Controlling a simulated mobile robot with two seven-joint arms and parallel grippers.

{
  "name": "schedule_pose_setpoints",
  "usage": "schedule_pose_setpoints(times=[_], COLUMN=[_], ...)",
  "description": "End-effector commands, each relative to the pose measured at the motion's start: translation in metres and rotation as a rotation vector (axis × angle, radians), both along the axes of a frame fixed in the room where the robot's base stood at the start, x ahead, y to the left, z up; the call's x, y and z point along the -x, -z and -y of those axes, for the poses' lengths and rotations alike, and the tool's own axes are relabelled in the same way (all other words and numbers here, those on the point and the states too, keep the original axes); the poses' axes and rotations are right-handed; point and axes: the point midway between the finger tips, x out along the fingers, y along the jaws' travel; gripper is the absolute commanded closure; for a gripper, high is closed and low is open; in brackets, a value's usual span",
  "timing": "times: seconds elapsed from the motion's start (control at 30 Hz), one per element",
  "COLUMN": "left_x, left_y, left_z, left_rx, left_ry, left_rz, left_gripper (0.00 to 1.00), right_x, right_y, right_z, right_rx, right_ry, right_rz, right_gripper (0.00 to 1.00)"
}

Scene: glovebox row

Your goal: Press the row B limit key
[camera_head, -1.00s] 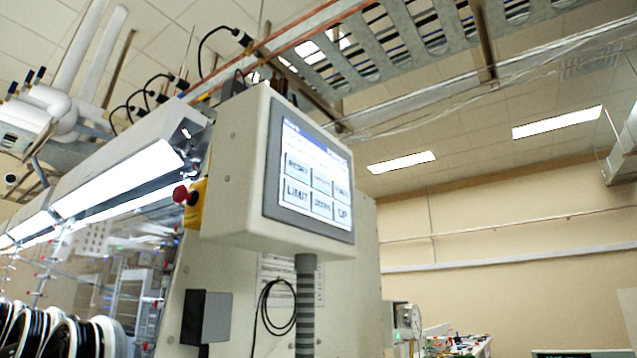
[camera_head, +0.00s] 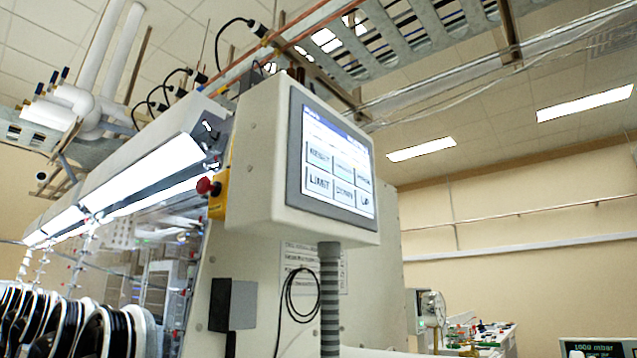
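A control panel with a touch screen (camera_head: 337,160) hangs in the middle of the head view, on the end of the glovebox. The screen shows two rows of large keys. The limit key (camera_head: 320,184) is at the lower left of the screen, with a key that looks like DOWN and the UP key (camera_head: 364,201) to its right. A key that looks like RESET is above it. I cannot read a row letter on the panel. Neither of my grippers is in view.
A red emergency button (camera_head: 206,187) on a yellow box sticks out left of the panel. A striped grey post (camera_head: 329,300) is under the panel. A dark grey box (camera_head: 233,304) is on the end wall. Black-and-white glove ports line the lower left. A cluttered bench (camera_head: 480,342) stands at the right.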

Motion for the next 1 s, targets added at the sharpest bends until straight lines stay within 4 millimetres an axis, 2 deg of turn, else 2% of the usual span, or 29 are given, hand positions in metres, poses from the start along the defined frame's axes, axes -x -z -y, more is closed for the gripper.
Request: schedule_pose_setpoints(times=[0.3,0.73,1.0], left_x=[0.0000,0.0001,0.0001], left_y=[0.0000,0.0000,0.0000], left_z=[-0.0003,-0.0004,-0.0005], left_rx=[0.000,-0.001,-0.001], left_ry=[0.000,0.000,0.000], left_rz=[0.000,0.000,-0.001], left_gripper=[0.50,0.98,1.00], right_x=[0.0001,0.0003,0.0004], right_y=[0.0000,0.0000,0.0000], right_z=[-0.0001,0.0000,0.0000], right_rx=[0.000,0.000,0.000], right_ry=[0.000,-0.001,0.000], right_rz=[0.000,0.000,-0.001], right_gripper=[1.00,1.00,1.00])
